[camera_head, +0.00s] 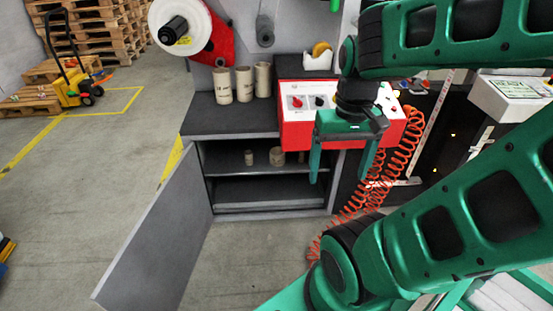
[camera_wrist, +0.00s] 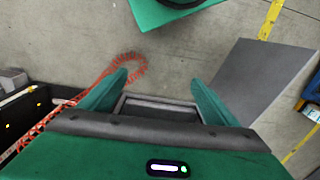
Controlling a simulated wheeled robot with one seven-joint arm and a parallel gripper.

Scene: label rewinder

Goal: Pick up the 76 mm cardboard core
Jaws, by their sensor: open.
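Three tall tan cardboard cores, left (camera_head: 222,86), middle (camera_head: 244,84) and right (camera_head: 262,79), stand upright on the dark counter (camera_head: 215,118). Their printed marks are too small to read. Shorter cores stand on the shelf inside the open cabinet (camera_head: 225,165): a narrow one (camera_head: 248,157), a wider one (camera_head: 277,156) and one partly hidden at right (camera_head: 301,157). I cannot tell which core is 76 mm. My gripper (camera_head: 340,177) is open and empty, pointing down in front of the red control box, right of the cores. In the wrist view my gripper (camera_wrist: 159,78) shows no core between its fingers.
The cabinet door (camera_head: 155,235) stands open to the left and also shows in the wrist view (camera_wrist: 262,78). A red control box (camera_head: 295,128) sits on the counter's right. An orange coiled hose (camera_head: 385,172) hangs beside my gripper.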

